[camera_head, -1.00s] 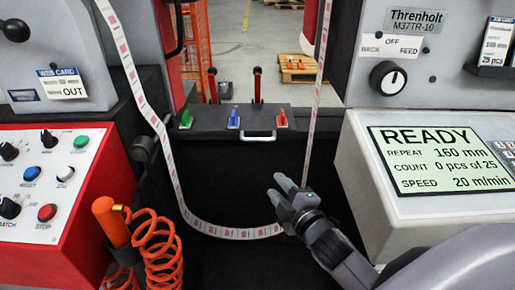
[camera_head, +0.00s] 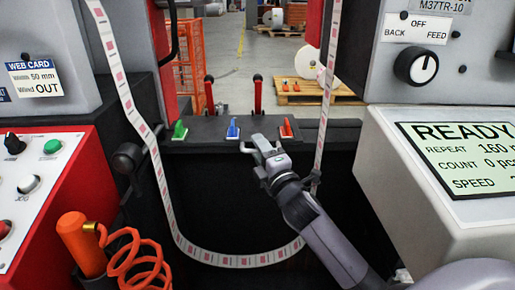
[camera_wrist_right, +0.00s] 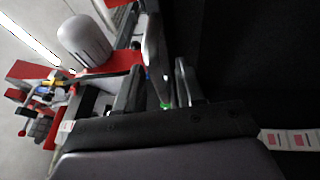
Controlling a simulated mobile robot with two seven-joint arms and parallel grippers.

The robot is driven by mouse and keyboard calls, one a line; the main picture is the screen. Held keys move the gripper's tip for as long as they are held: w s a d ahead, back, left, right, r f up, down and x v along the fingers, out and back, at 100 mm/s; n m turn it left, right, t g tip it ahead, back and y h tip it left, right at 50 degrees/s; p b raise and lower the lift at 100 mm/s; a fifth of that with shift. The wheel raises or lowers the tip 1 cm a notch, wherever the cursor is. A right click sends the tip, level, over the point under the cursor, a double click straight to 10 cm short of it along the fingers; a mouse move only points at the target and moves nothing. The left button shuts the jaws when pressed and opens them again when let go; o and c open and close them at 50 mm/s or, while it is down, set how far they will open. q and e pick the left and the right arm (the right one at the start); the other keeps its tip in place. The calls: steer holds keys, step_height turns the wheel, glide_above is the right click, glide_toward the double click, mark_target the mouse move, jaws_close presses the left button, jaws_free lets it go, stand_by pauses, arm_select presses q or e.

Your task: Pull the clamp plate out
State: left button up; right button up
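The clamp plate appears to be the dark bar (camera_head: 205,133) across the middle, but I cannot make out its edges clearly. Its pale handle, at the front, is largely hidden behind my right gripper (camera_head: 256,146). My right gripper is at the bar's front edge. In the right wrist view, its two fingers (camera_wrist_right: 157,88) stand apart with a gap between them. A grey bar-like part shows near the gap; I cannot tell whether the fingers touch it. My left gripper is in neither view.
The printed web (camera_head: 150,140) hangs in a loop, close to my right wrist. A coiled orange hose (camera_head: 135,255) is at front left; a READY display (camera_head: 465,155) is at right.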

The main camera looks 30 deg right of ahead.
steer(key=shift+x, duration=0.8)
jaws_close()
steer(key=shift+a, duration=0.1)
